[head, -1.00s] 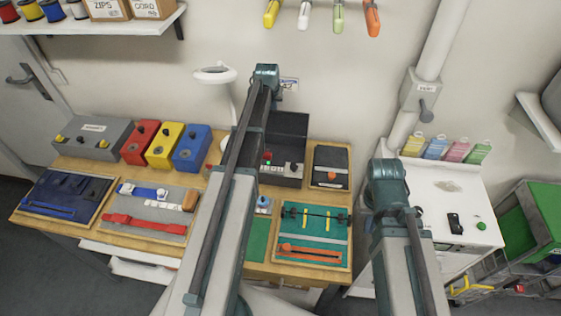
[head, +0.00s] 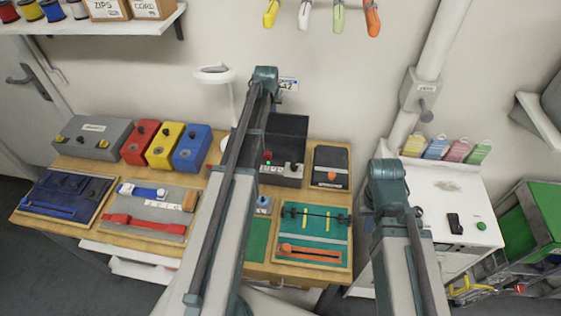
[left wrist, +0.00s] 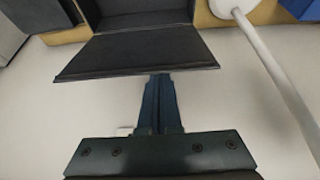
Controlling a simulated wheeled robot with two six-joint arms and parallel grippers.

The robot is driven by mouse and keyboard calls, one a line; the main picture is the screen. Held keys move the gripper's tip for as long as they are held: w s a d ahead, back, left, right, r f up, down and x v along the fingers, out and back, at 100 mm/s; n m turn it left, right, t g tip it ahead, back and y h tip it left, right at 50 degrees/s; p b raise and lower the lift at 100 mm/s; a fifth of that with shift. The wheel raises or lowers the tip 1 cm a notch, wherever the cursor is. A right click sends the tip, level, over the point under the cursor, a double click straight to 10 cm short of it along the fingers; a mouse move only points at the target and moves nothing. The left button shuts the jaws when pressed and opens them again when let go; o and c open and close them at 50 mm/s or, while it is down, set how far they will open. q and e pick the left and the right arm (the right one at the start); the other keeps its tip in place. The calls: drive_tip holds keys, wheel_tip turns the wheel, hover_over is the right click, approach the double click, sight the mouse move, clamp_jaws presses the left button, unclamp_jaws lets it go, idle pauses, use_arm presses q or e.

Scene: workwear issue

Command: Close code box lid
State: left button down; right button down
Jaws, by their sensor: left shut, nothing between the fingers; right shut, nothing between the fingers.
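The code box (head: 282,180) is a dark box with small controls on its front, at the back of the wooden table in the head view. Its dark lid (head: 288,132) stands open towards the wall. In the left wrist view the lid (left wrist: 140,52) fills the upper middle, with the dark box interior above it. My left gripper (left wrist: 162,82) is shut and empty at the lid's wall-side edge. Its tips end at that edge; I cannot tell whether they touch. In the head view my left arm hides this gripper. My right gripper is not visible; only its arm shows.
A white lamp (head: 214,74) and a blue box (head: 192,148) stand left of the code box. A black box with an orange knob (head: 331,167) stands close on its right. A green board (head: 313,232) lies in front. The wall is close behind.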

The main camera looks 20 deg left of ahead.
use_arm(q)
drive_tip(key=shift+s+d, duration=0.2)
drive_tip(key=shift+s, duration=0.55)
drive_tip(key=shift+s+d+f+b, duration=0.2)
drive_tip(key=shift+s+f+b, duration=0.2)
drive_tip(key=shift+s, duration=0.25)
drive_tip(key=shift+s+d+f+b, duration=0.15)
drive_tip(key=shift+s+f+b, duration=0.2)
drive_tip(key=shift+s, duration=0.3)
drive_tip(key=s+f+b, duration=0.2)
drive_tip(key=s+b, duration=0.1)
drive_tip(key=shift+d+f, duration=0.3)
drive_tip(key=shift+d, duration=0.1)
drive_tip(key=shift+w, duration=0.1)
